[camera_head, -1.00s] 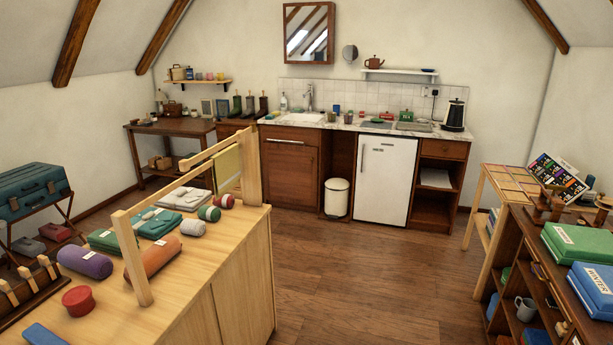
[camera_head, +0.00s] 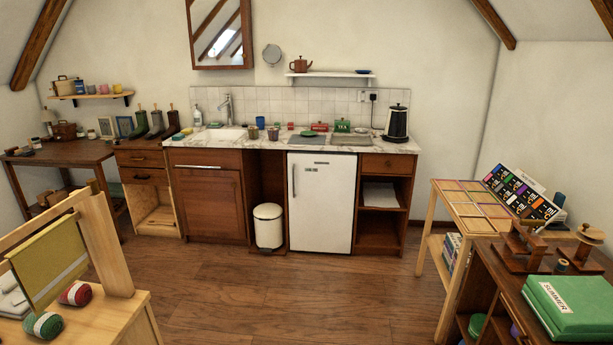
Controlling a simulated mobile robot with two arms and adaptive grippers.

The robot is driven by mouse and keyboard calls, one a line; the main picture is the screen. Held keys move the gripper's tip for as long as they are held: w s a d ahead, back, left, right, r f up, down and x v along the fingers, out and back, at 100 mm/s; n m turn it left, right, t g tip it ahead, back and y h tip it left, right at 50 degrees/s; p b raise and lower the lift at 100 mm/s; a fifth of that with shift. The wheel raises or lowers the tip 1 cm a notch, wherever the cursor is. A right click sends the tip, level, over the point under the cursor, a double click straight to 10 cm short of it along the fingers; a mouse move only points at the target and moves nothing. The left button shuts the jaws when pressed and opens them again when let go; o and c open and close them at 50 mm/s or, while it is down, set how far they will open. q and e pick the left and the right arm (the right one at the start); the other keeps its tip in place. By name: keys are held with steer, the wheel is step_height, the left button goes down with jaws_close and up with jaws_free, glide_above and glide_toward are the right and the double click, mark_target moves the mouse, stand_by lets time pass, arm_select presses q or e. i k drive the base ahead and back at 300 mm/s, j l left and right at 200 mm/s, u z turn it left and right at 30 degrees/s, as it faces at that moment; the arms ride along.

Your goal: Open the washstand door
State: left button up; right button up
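The washstand has a marble counter (camera_head: 298,142) with a white sink (camera_head: 221,134) and a tap (camera_head: 227,109). Below the sink is a brown panelled wooden door (camera_head: 209,205), which looks shut. A silver bar handle (camera_head: 198,167) runs across near the top of this front. A white mini fridge (camera_head: 320,205) with its door shut stands under the counter further right. Neither of my grippers is in view.
A white pedal bin (camera_head: 268,226) stands in the open bay beside the door. A light wooden bench (camera_head: 124,311) with a frame is at lower left. A wooden side table (camera_head: 451,213) and dark shelf unit (camera_head: 497,269) are on the right. The wooden floor (camera_head: 265,288) between is clear.

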mark_target(211, 203)
steer(key=i+u, duration=0.1)
steer(key=i, duration=1.15)
steer(key=i+l, duration=0.1)
steer(key=i, duration=1.2)
steer(key=i+j+u, duration=0.1)
steer(key=i+j, duration=0.15)
steer(key=i, duration=0.2)
steer(key=i+j+u, duration=0.1)
steer(key=i, duration=0.35)
steer(key=i+j+u, duration=0.1)
steer(key=i+j, duration=0.15)
steer(key=i, duration=0.25)
